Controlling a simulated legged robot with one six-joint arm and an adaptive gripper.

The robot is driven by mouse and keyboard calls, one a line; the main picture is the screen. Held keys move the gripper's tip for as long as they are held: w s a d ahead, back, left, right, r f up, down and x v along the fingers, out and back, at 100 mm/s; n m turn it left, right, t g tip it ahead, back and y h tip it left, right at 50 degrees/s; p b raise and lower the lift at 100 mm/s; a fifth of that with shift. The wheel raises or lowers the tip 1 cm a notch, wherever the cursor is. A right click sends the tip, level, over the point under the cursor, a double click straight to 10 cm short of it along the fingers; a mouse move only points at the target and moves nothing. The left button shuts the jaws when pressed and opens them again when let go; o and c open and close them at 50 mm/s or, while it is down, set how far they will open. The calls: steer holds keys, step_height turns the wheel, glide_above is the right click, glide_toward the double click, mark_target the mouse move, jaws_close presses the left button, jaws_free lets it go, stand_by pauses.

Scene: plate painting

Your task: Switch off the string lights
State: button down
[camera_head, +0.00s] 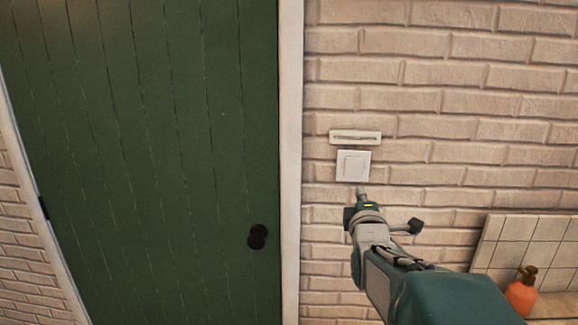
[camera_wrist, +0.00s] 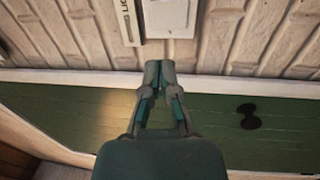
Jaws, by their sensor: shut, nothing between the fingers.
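A white square wall switch (camera_head: 353,165) is on the brick wall, right of the green door, and shows at the top of the wrist view (camera_wrist: 170,18). A narrow label plate (camera_head: 355,137) sits just above it; its writing is too small to read in the head view. My gripper (camera_head: 361,189) is shut and empty, its tips just below the switch's lower edge in the head view. In the wrist view the closed fingertips (camera_wrist: 160,68) point toward the switch; I cannot tell whether they touch it. No string lights show in either view.
A green plank door (camera_head: 150,150) with a dark round knob (camera_head: 257,237) is on the left, edged by a pale frame (camera_head: 291,120). An orange pump bottle (camera_head: 522,291) stands at lower right by white tiles (camera_head: 530,241).

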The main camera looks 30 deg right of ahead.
mark_target(353, 163)
steer(key=x, duration=1.2)
steer(key=shift+w, duration=0.15)
